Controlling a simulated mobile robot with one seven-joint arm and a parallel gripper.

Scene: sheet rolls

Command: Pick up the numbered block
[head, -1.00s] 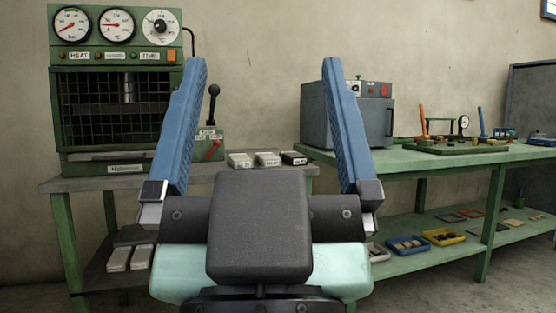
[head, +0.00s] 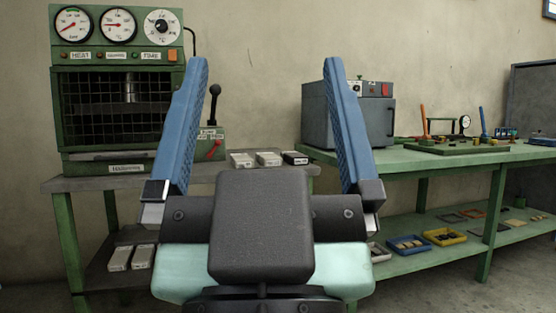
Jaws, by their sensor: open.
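Several small flat blocks lie in a row on the grey table, right of the green press: a pale block (head: 241,160), a second pale block (head: 268,158) and a dark-sided block (head: 294,158). Two more pale blocks (head: 131,257) lie on the shelf below. Marks on the blocks are too small to read, so I cannot tell which is the numbered one. My gripper (head: 265,75) has its blue fingers wide apart with nothing between them. It is in the foreground, and the table blocks appear between its fingers, farther away.
The green press (head: 121,140) with dials and a grille stands on the grey table (head: 80,185), with a black-knobbed lever box (head: 208,143) beside it. A grey oven (head: 345,112) stands on the green workbench (head: 440,160). Blue and yellow trays sit on the bench's lower shelf.

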